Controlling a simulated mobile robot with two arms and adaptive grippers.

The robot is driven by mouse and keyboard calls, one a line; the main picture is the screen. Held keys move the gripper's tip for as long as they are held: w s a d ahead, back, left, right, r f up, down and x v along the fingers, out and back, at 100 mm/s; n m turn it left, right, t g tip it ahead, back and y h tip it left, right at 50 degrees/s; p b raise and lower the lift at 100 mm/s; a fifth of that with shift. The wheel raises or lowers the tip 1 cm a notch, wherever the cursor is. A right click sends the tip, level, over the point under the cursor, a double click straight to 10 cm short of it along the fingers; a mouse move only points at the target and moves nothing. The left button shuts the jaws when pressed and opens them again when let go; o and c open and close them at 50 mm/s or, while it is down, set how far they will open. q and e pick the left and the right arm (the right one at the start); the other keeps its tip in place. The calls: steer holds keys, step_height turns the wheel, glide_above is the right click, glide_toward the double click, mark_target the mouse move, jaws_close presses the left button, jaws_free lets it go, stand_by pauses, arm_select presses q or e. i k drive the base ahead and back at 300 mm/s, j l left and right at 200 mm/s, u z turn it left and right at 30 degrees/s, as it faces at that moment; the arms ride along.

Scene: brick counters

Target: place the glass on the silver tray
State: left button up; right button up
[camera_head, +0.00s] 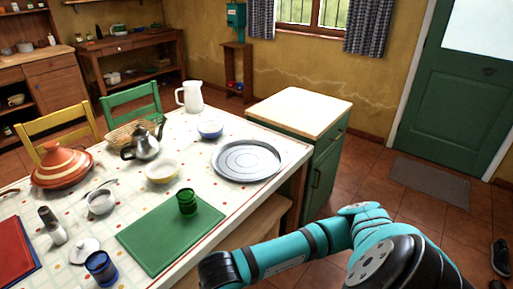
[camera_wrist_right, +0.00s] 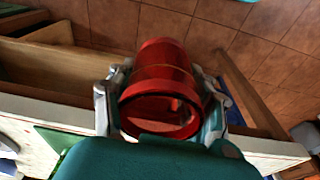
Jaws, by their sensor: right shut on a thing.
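A red see-through glass (camera_wrist_right: 165,75) is held between the two fingers of my right gripper (camera_wrist_right: 162,105) in the right wrist view, its open rim facing the camera. The glass and the right gripper's fingers do not show in the head view, where only the teal right arm comes in at the bottom right. The round silver tray (camera_head: 249,160) lies empty on the table near its right end. A green glass (camera_head: 187,201) stands on a green board, and a blue glass (camera_head: 101,267) stands near the bottom left. My left gripper is not in view.
The table (camera_head: 215,241) also holds a white pitcher (camera_head: 192,97), a metal teapot (camera_head: 143,143), a blue bowl (camera_head: 210,129), a yellow bowl (camera_head: 161,171) and an orange tagine (camera_head: 62,165). A green cabinet (camera_head: 325,170) stands behind the tray, its pale top clear.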

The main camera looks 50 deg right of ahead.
mark_target(237, 156)
steer(key=i+l, duration=0.1)
steer(key=l, duration=0.8)
steer(key=i+l, duration=0.1)
steer(key=l, duration=0.75)
steer(key=i+l, duration=0.1)
steer(key=l, duration=0.8)
steer(key=i+l, duration=0.1)
steer(key=i, duration=0.45)
steer(key=j+u, duration=0.05)
